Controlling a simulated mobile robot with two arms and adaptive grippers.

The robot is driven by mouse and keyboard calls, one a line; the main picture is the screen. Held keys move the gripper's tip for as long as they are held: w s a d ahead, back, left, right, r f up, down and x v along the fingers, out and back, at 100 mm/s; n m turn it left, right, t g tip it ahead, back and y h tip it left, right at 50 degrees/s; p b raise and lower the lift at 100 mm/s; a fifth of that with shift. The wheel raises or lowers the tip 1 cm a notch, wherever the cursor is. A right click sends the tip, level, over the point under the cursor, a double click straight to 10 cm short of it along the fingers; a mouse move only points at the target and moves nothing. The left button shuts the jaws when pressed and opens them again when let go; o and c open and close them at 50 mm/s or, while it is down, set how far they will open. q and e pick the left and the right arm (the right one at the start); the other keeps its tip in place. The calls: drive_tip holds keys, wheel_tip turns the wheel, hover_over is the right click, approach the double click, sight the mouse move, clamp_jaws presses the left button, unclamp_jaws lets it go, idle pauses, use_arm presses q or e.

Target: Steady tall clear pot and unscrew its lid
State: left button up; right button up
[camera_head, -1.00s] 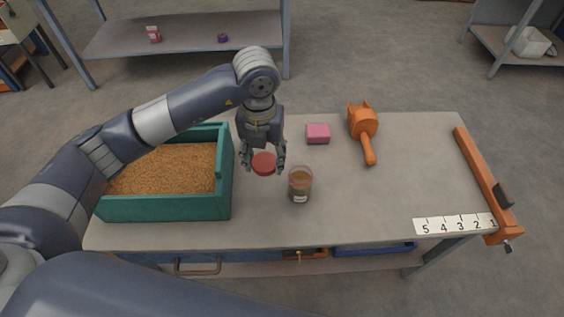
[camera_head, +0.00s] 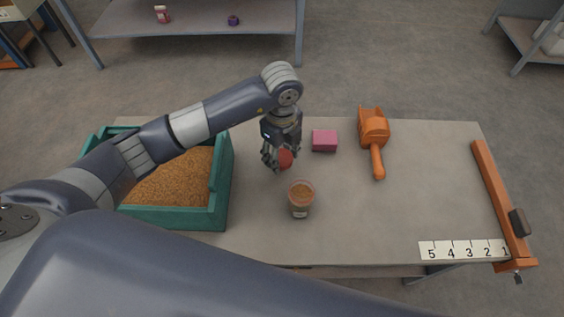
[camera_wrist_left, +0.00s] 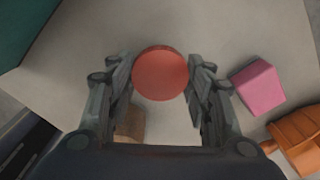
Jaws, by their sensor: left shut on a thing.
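The clear pot (camera_head: 301,200) stands upright and lidless on the table, with brown contents inside. The red lid (camera_head: 286,158) is off the pot, held by my left gripper (camera_head: 279,161) behind and a little left of the pot. In the left wrist view the red lid (camera_wrist_left: 160,73) sits between the two fingers of my left gripper (camera_wrist_left: 160,85), which is shut on it. In that view a brown patch (camera_wrist_left: 130,124) shows low between the fingers, partly hidden. My right gripper is not in view.
A green bin (camera_head: 220,205) of grain stands at the left. A pink block (camera_head: 324,140) and an orange scoop (camera_head: 374,135) lie at the back. An orange bar (camera_head: 499,205) and a number strip (camera_head: 463,250) are at the right. The table's middle right is clear.

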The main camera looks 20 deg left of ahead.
sight(282, 164)
use_arm(q)
wheel_tip(282, 164, down, 4)
drive_tip(key=shift+f, duration=0.25)
drive_tip(key=shift+w, duration=0.1)
drive_tip(key=shift+f, duration=0.1)
drive_tip(key=shift+f, duration=0.15)
drive_tip(key=o, duration=1.2)
